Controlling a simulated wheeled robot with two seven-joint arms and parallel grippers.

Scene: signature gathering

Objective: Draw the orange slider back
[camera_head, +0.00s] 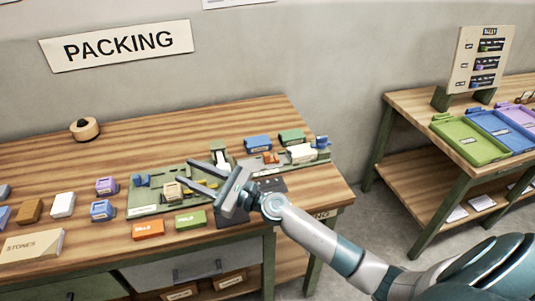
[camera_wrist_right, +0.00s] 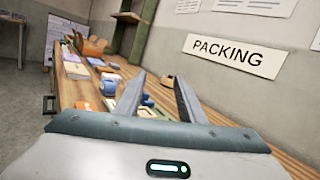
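A small orange piece (camera_head: 270,158), which looks like the slider, sits on the right part of a green fixture board (camera_head: 145,211) on the wooden bench. A white block (camera_head: 301,153) is to its right. My right gripper (camera_head: 190,171) is open and empty, with its fingers pointing left over the board, to the left of the orange piece. Its wrist partly hides the middle of the fixture. The right wrist view also shows the two fingers spread (camera_wrist_right: 158,84), with nothing between them. My left gripper is not in view.
An orange box (camera_head: 148,229) and a green box (camera_head: 191,220) lie at the front of the board. Blue (camera_head: 257,143) and green (camera_head: 292,136) blocks stand behind it. Several loose blocks and a stones box (camera_head: 31,248) are at left. The back of the bench is mostly clear.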

